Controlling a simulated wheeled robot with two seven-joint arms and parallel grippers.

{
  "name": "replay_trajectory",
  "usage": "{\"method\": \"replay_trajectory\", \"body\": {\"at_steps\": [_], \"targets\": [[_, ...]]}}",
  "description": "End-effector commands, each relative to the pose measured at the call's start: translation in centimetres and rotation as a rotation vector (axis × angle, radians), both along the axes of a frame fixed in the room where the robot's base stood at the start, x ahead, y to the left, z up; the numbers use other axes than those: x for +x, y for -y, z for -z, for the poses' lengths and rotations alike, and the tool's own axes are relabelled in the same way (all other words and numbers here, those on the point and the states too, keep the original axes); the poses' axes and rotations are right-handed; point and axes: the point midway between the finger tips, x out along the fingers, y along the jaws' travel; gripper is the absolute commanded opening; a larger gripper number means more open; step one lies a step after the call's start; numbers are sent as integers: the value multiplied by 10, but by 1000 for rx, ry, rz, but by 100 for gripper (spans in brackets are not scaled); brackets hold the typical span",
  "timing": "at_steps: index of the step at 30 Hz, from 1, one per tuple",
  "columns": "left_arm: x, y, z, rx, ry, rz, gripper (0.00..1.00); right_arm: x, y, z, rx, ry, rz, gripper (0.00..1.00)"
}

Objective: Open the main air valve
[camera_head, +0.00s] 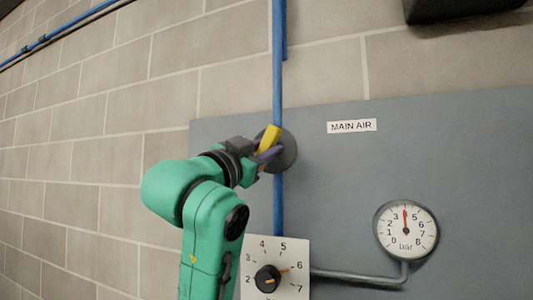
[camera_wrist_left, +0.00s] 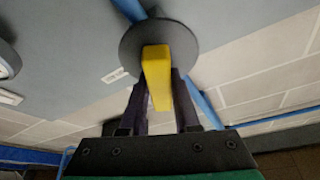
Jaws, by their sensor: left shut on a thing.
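The main air valve has a yellow handle (camera_head: 269,137) on a dark round disc (camera_head: 287,152), set on a vertical blue pipe (camera_head: 278,70). The handle leans slightly, its top to the right, at an angle to the pipe. My left gripper (camera_head: 266,149) is shut on the handle. In the left wrist view the yellow handle (camera_wrist_left: 157,72) lies between the two dark fingers of the gripper (camera_wrist_left: 159,85), in front of the disc (camera_wrist_left: 129,47). The gripper hides part of the disc. My right gripper is not in view.
A grey panel (camera_head: 340,210) carries a "MAIN AIR" label (camera_head: 352,126). A round bar gauge (camera_head: 406,230) has its needle pointing nearly straight up. A numbered dial plate with a black knob (camera_head: 267,279) sits below the valve, close to my arm. A dark box (camera_head: 460,10) is at upper right.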

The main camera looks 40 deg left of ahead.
Motion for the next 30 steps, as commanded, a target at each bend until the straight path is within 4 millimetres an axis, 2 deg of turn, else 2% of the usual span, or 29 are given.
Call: {"method": "replay_trajectory", "body": {"at_steps": [1,15,30], "targets": [[2,2,5,-38,3,2,0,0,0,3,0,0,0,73],[2,1,3,-369,119,2,0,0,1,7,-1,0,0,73],[2,0,3,-457,149,-1,0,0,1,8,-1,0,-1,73]]}}
